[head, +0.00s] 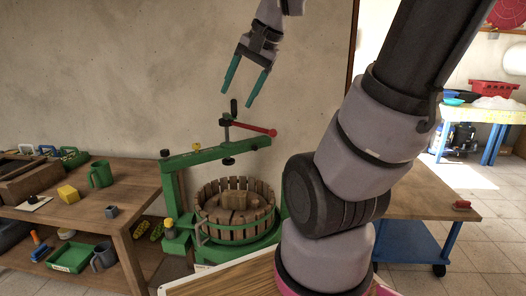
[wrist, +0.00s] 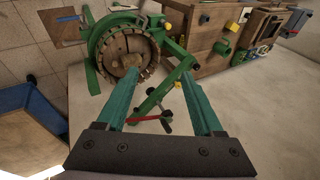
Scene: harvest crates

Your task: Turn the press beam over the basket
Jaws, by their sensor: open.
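The green press beam (head: 215,151) reaches from a post at the left to a point above the slatted wooden basket (head: 238,232). A screw with a red-tipped handle (head: 252,128) stands at the beam's free end. Inside the basket lies a wooden block (head: 234,200). My gripper (head: 243,85) is open and empty, above the screw and apart from it. In the wrist view the beam (wrist: 166,91) shows between my teal fingers (wrist: 163,95), with the red handle (wrist: 148,119) near its end. The basket (wrist: 126,52) is at the upper left there.
A wooden workbench (head: 80,212) at the left carries a green mug (head: 101,174), a yellow block (head: 68,193) and a small grey cube (head: 111,211). A low table (head: 420,193) with blue legs stands at the right. A wall (head: 150,70) rises behind the press.

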